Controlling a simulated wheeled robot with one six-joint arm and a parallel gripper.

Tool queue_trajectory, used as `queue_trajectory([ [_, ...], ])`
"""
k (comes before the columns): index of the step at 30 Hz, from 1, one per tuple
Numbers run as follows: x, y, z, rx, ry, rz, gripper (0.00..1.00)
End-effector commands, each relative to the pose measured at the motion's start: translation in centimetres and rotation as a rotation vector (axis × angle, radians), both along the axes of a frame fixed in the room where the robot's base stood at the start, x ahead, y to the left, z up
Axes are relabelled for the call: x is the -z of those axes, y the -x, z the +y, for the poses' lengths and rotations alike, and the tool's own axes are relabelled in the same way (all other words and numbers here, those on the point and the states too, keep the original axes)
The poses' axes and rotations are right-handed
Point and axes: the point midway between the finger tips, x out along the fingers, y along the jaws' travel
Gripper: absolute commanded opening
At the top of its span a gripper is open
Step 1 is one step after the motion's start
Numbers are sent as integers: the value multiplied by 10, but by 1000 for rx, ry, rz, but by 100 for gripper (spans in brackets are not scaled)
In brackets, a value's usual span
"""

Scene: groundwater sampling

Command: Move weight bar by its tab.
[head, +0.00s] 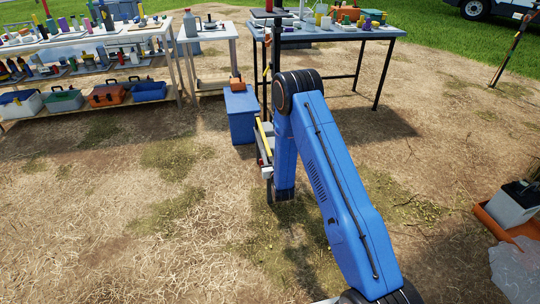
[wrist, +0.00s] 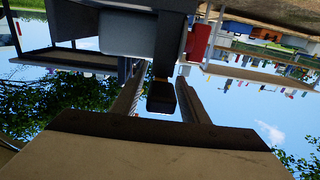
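In the wrist view, which is turned upside down, the two fingers of my gripper (wrist: 160,76) stand apart. A dark block (wrist: 161,99) with a small yellowish mark shows between them, with a gap on either side. It joins a dark upright part above it in the picture. It may be the tab of the weight bar, but I cannot tell for sure, nor whether it lies between the fingers or beyond them. In the head view, my blue arm reaches toward the tables and hides most of my gripper. The weight bar is not clearly recognisable there.
A dark-legged blue table (head: 340,34) with many small items stands behind my arm. A blue box (head: 241,117) sits on the ground left of the arm. Shelves with cases (head: 107,95) are at far left, an orange tray (head: 497,226) at right. Front-left ground is clear.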

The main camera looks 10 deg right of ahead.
Motion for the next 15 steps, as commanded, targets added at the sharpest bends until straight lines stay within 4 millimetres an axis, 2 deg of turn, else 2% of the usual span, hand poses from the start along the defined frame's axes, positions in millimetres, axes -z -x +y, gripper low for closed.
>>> queue_trajectory([
  [1,0,0,0,0,0,0,28],
  [4,0,0,0,0,0,0,4],
  [5,0,0,0,0,0,0,0],
  [15,-6,-1,0,0,0,14,0],
])
